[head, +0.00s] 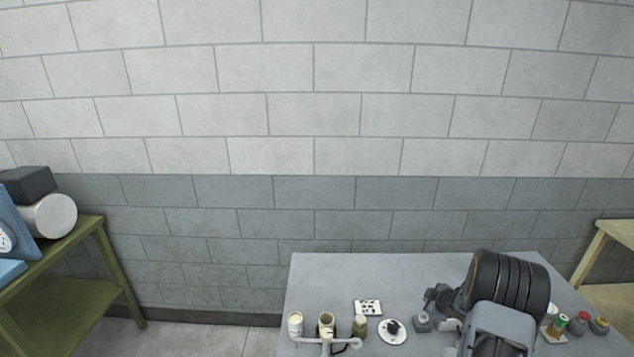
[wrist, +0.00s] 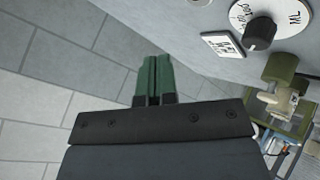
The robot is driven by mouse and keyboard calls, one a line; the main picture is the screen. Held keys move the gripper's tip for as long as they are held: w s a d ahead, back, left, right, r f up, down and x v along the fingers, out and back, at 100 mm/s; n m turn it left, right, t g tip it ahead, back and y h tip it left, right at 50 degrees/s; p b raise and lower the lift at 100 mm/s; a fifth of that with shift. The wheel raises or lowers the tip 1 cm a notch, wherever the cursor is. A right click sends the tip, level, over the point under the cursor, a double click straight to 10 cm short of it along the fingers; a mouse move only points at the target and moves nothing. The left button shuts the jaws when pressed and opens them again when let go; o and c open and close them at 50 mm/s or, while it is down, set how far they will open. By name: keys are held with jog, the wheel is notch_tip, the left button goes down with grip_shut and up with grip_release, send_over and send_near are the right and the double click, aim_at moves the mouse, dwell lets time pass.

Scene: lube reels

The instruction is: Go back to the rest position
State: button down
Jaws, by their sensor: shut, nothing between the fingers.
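My gripper (wrist: 153,62) shows in the wrist view with its two green fingers together and nothing between them. The grey table (head: 425,268) stands at the lower right there. A white disc with a black knob (head: 392,331) lies on it, also seen at the top right of the wrist view (wrist: 264,32). A black-and-white card (head: 368,307) lies beside the disc and shows in the wrist view (wrist: 222,45).
A green bench (head: 75,240) is left, a wooden one (head: 617,232) right. Floor between is clear.

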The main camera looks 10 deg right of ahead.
jog(key=s+d+f+m+g+h, duration=0.2)
jog(key=s+d+m+g+h, duration=0.15)
jog(key=s, duration=0.25)
jog(key=s+a+r+m+g+b, duration=0.1)
jog(key=s+a+r+m+g, duration=0.2)
jog(key=s+a+r+m, duration=0.3)
jog(key=s+a+r+y+b, duration=0.1)
jog(key=s+a+r, duration=0.3)
jog(key=a, duration=0.4)
jog(key=s+a+r+t+y+b, duration=0.1)
jog(key=s+a+r, duration=0.3)
jog(key=a+r, duration=0.3)
jog(key=s+a+r+t+y+b, duration=0.1)
jog(key=s+a+r, duration=0.3)
jog(key=a, duration=0.5)
jog(key=shift+a+v, duration=0.2)
jog(key=shift+v, duration=1)
jog(key=shift+d+t, duration=0.2)
jog(key=shift+t, duration=0.05)
